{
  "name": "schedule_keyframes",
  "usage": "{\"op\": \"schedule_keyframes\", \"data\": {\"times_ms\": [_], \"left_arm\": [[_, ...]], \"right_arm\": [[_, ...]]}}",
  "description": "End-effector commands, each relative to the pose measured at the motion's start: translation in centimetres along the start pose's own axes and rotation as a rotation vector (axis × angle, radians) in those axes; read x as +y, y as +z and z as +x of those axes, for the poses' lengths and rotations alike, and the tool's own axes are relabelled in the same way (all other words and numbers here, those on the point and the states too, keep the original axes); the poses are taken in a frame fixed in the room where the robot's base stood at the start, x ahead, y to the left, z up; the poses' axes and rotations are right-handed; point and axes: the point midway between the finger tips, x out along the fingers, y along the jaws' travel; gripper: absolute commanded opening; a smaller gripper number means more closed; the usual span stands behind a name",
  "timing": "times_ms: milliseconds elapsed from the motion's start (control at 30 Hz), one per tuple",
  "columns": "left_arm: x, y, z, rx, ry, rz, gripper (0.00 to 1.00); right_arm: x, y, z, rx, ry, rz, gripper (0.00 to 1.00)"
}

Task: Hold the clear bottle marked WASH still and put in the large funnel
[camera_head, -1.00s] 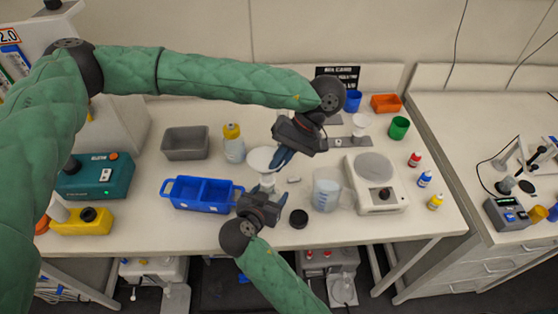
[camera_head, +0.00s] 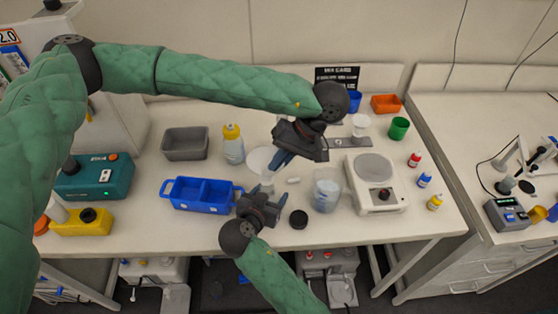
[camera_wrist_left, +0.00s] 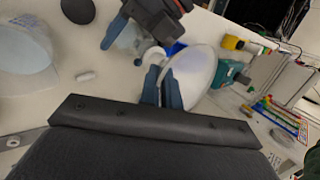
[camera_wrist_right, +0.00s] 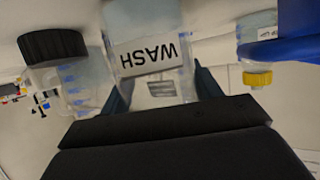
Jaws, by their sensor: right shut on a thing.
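The clear bottle marked WASH (camera_wrist_right: 150,55) is between the fingers of my right gripper (camera_head: 262,203), which is shut on it. Its label appears upside down in the right wrist view. The large white funnel (camera_head: 259,158) is above the bottle, its wide mouth up; it also shows in the left wrist view (camera_wrist_left: 200,75). Its narrow end is at the bottle's mouth, but how deep it sits is hard to see. My left gripper (camera_head: 280,159) is at the funnel's right side in the head view. Its fingers are apart, with a gap between them.
A beaker (camera_head: 327,192), a black cap (camera_head: 298,219) and a small white bar (camera_head: 293,181) lie to the right. A balance (camera_head: 376,190) stands beyond. A blue tray (camera_head: 204,206), grey bin (camera_head: 186,156) and yellow-topped bottle (camera_head: 233,150) are on the left.

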Motion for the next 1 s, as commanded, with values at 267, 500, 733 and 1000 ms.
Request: {"op": "schedule_keyframes", "data": {"times_ms": [267, 500, 733, 1000], "left_arm": [[0.01, 0.45, 0.13, 0.000, 0.000, 0.001, 0.00], [-0.01, 0.74, 0.17, 0.000, 0.000, 0.001, 0.00], [0.07, 0.72, 0.28, 0.000, 0.000, 0.001, 0.00], [0.24, 0.68, 0.53, 0.000, 0.000, 0.000, 0.00]], "right_arm": [[-0.02, 0.34, 0.08, -0.004, 0.000, -0.003, 0.27], [-0.01, 0.32, 0.08, -0.004, 0.000, -0.003, 0.27], [-0.02, 0.31, 0.08, -0.004, 0.000, -0.003, 0.27], [-0.01, 0.30, 0.07, -0.003, 0.000, -0.003, 0.27]]}}
